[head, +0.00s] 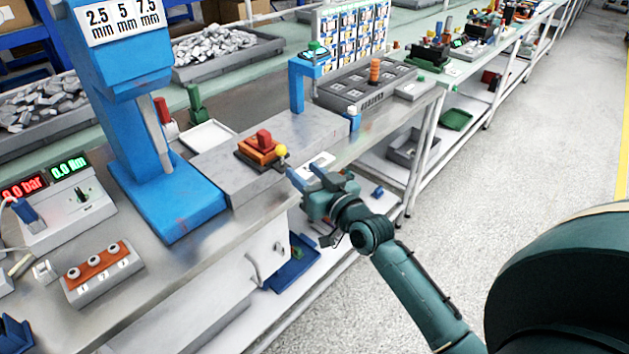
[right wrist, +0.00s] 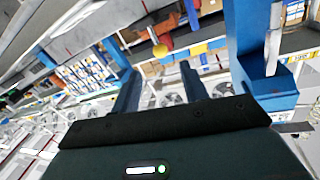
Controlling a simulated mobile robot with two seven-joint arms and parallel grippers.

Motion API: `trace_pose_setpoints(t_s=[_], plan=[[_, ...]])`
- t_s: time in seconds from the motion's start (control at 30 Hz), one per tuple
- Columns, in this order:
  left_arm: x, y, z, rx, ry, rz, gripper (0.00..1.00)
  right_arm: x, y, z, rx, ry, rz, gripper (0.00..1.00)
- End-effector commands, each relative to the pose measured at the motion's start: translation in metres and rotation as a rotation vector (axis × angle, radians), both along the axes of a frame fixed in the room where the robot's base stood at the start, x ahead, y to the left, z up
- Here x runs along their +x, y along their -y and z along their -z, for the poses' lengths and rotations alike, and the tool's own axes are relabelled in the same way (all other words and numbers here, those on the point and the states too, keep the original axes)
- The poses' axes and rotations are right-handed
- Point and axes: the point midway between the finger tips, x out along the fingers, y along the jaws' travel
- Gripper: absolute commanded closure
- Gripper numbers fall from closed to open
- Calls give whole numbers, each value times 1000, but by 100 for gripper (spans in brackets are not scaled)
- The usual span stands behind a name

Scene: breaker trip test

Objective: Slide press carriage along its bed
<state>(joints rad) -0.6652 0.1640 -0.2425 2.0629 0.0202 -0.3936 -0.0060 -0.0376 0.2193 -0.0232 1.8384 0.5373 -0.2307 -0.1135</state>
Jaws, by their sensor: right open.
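The press carriage (head: 257,151) is an orange block on a dark base with a red block on top and a yellow ball knob (head: 281,150) on its near right side. It sits on a long grey bed (head: 225,175), close to the blue press. My right gripper (head: 309,175) is open and empty, a little right of the knob and apart from it. In the right wrist view, the knob (right wrist: 160,51) appears ahead, between the two fingers (right wrist: 158,85), with the carriage's red part behind it. My left gripper is not in view.
A blue press (head: 170,205) with a tall column stands left of the carriage. A blue post (head: 297,85) and a small blue-and-white piece (head: 353,118) stand by the bed's far end. A grey tray (head: 365,85) lies beyond. The bed right of the carriage is clear.

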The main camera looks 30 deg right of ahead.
Motion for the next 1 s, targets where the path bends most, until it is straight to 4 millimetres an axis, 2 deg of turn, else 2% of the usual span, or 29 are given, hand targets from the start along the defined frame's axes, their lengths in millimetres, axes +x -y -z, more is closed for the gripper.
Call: trace_pose_setpoints(t_s=[0.1, 0.2, 0.77, 0.87, 0.97, 1.0], plan=[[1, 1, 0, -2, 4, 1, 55, -17, 3, 1, -1, -1, 1, 56], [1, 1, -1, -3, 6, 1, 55, -25, 4, 0, 0, 0, 1, 56], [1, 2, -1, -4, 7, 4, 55, -28, 4, 0, 0, 0, 0, 56], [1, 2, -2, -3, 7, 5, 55, -36, -2, 11, -11, -28, -8, 56], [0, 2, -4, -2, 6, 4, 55, -59, -18, 43, -52, -111, -33, 56], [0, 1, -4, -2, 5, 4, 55, -74, -28, 60, -74, -155, -48, 56]])
